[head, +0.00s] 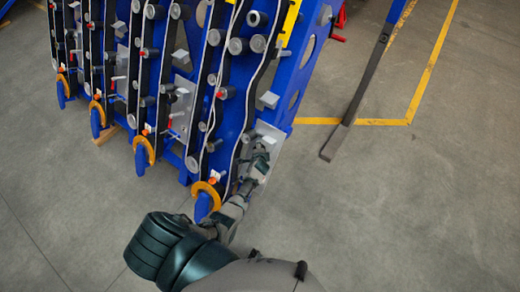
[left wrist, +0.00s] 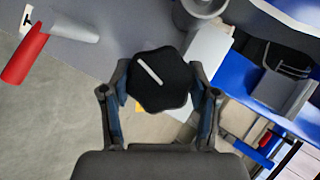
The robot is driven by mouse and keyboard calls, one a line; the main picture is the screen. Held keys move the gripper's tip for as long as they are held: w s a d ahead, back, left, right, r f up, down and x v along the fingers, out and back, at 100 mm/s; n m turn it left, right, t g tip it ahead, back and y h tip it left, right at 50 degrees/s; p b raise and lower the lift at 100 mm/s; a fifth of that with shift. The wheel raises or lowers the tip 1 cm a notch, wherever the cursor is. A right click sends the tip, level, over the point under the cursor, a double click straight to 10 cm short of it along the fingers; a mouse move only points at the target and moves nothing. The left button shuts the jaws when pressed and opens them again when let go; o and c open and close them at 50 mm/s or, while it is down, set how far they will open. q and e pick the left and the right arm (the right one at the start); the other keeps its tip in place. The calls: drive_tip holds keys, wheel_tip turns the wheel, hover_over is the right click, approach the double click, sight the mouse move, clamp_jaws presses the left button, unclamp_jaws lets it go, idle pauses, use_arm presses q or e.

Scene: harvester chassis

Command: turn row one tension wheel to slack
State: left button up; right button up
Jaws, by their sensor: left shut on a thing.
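The tension wheel (left wrist: 160,78) is a black lobed knob with a white line across its face, slanting from upper left to lower right in the left wrist view. My left gripper (left wrist: 160,92) has one finger on each side of the wheel and is shut on it. In the head view my left gripper (head: 259,160) is at the lower right of the nearest row, by a light grey plate (head: 268,139). The wheel itself cannot be made out there. My right gripper is not in view.
The blue chassis (head: 302,62) carries several rows of belts and rollers, with orange curved guides (head: 206,190) at their lower ends. A red-ended lever (left wrist: 25,52) lies left of the wheel. A dark-footed blue post (head: 350,120) stands to the right. The floor (head: 420,210) at right is clear.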

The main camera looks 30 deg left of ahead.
use_arm(q)
drive_tip(key=shift+s+a, duration=0.15)
drive_tip(key=shift+a, duration=0.2)
drive_tip(key=o, duration=1.2)
drive_tip(key=shift+f, duration=0.1)
drive_tip(key=shift+c, duration=0.2)
drive_tip(key=shift+s+d+r, duration=0.3)
drive_tip(key=v, duration=1)
drive_tip(key=shift+s+r, duration=0.25)
drive_tip(key=shift+s, duration=0.05)
